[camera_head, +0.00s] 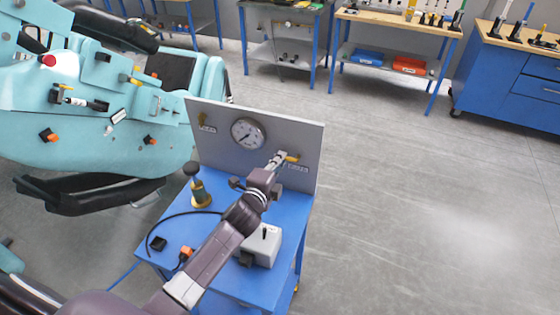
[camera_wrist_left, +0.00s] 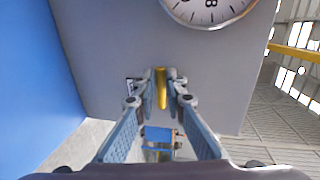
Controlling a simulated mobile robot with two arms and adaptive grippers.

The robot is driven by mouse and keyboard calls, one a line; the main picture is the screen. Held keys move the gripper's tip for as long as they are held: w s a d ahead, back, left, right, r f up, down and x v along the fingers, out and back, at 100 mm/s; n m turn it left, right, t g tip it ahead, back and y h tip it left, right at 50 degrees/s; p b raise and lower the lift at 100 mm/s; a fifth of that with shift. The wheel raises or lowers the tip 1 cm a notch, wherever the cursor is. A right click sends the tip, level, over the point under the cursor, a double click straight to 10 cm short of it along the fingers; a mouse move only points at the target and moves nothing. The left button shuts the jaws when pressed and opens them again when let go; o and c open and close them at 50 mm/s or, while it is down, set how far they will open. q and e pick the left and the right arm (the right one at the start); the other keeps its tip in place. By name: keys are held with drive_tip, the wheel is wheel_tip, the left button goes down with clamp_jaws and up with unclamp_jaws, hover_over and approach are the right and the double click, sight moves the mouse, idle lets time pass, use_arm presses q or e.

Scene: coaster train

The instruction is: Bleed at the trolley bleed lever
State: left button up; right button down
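The trolley (camera_head: 222,276) is blue, with an upright grey panel (camera_head: 225,165) at its back. The panel carries a round gauge (camera_head: 248,133). The right yellow lever (camera_head: 293,158) stands out from the panel above a small label too small to read. My left gripper (camera_head: 278,161) is at this lever. In the left wrist view, its two fingers (camera_wrist_left: 161,78) close in on both sides of the upright yellow lever (camera_wrist_left: 161,90), which sits between the tips. The gauge (camera_wrist_left: 208,8) shows above. My right gripper is not in view.
A turquoise coaster car (camera_head: 120,120) stands at the left. Open floor (camera_head: 400,200) lies at the right.

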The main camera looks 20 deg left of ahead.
use_arm(q)
drive_tip(key=o, duration=0.3)
drive_tip(key=shift+s, duration=0.1)
drive_tip(key=s, duration=0.4)
drive_tip(key=s+r, duration=0.1)
drive_tip(key=s, duration=0.2)
drive_tip(key=s+r, duration=0.1)
drive_tip(key=s, duration=0.3)
drive_tip(key=shift+s+d+r, duration=0.1)
drive_tip(key=shift+s+r, duration=0.05)
drive_tip(key=shift+s, duration=0.2)
